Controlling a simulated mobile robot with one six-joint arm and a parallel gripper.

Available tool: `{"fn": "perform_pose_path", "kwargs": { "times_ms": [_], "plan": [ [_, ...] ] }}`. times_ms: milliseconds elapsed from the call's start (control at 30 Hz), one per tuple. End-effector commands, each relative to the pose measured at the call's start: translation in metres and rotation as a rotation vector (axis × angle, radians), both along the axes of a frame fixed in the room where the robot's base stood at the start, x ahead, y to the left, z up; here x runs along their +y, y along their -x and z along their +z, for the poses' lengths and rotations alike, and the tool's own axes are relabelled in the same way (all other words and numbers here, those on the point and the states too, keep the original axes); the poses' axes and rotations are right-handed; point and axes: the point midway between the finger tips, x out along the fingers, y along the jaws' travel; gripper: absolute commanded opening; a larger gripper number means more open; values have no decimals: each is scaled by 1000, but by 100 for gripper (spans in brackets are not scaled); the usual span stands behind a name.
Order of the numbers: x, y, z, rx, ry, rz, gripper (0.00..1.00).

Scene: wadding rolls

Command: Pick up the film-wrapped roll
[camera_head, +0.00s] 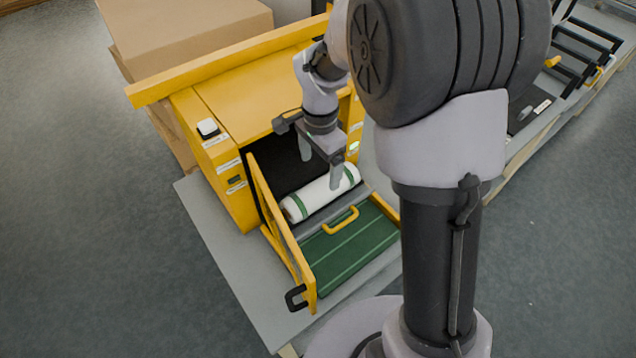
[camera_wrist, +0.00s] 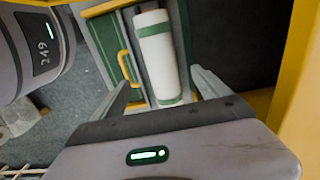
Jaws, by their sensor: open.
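The film-wrapped roll (camera_head: 318,195) is white with a green band near each end. In the head view it lies on its side at the mouth of the yellow machine, behind the green panel. My gripper (camera_head: 321,168) is over the roll with its fingers pointing down, open and empty. In the wrist view the roll (camera_wrist: 158,55) shows ahead of and between my two open fingers (camera_wrist: 163,92). I cannot tell how far the fingertips are from the roll.
The yellow machine (camera_head: 245,93) has a dark opening behind the roll. An open yellow door (camera_head: 283,232) stands at the left of the green panel (camera_head: 347,250), which has a yellow handle (camera_head: 341,221). A cardboard box (camera_head: 185,30) stands behind. Grey floor is clear at left.

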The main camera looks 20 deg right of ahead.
Motion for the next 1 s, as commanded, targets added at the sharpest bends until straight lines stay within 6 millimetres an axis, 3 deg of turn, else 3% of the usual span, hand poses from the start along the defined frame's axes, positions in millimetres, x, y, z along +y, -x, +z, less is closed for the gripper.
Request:
{"fn": "perform_pose_path", "kwargs": {
  "times_ms": [33, 100, 333, 533, 767, 1000],
  "plan": [
    [0, 1, -18, 3, 0, 1, 87],
    [0, 0, -32, 1, -1, 1, 87],
    [0, 0, -54, 0, 0, 1, 87],
    [0, -2, -93, 1, -1, 2, 87],
    [0, -2, -96, -2, -1, 2, 87],
    [0, -2, -95, -2, -1, 2, 39]
  ]
}}
